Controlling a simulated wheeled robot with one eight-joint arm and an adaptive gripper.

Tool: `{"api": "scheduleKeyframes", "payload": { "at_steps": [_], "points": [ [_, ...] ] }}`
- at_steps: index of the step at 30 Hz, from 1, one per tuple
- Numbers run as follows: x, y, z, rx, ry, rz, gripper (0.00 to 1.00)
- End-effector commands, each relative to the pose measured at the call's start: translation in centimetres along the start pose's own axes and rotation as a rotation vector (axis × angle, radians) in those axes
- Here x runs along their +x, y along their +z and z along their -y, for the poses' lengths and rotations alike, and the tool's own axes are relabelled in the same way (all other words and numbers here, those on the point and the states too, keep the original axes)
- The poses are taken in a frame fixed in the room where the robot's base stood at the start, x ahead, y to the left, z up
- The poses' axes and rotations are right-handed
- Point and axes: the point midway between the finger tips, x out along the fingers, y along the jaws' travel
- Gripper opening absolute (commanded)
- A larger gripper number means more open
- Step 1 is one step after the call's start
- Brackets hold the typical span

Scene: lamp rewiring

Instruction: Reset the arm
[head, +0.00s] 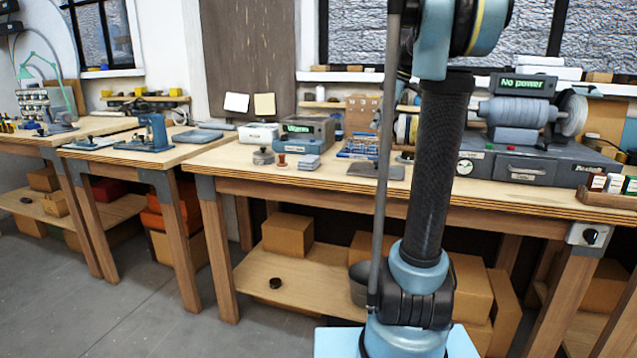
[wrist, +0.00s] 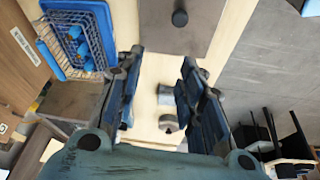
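My arm rises through the right middle of the head view, its upper part cut off by the top edge. My gripper does not show in the head view. In the wrist view my gripper (wrist: 162,60) is open, its two dark blue fingers apart with nothing between the tips. It points over the light wood workbench (wrist: 148,80), which also shows in the head view (head: 335,170). A small metal round piece (wrist: 168,123) lies on the wood, seen between the fingers. A grey-brown plate with a dark knob (wrist: 180,18) lies beyond the fingertips.
A blue wire basket (wrist: 68,58) sits left in the wrist view. A grey machine reading "No power" (head: 522,84) stands right on the bench; a box reading "Warm" (head: 307,128) stands left of my arm. Floor (head: 130,300) is clear at left.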

Motion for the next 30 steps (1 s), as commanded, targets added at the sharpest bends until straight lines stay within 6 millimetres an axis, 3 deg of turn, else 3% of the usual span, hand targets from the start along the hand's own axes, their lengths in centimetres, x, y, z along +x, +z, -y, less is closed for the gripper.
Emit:
{"api": "scheduleKeyframes", "payload": {
  "at_steps": [14, 30],
  "points": [
    [5.1, 5.6, 13.1, 0.340, 0.049, 0.086, 0.35],
    [14.8, 15.8, 27.1, 0.764, 0.168, 0.153, 0.35]
  ]
}}
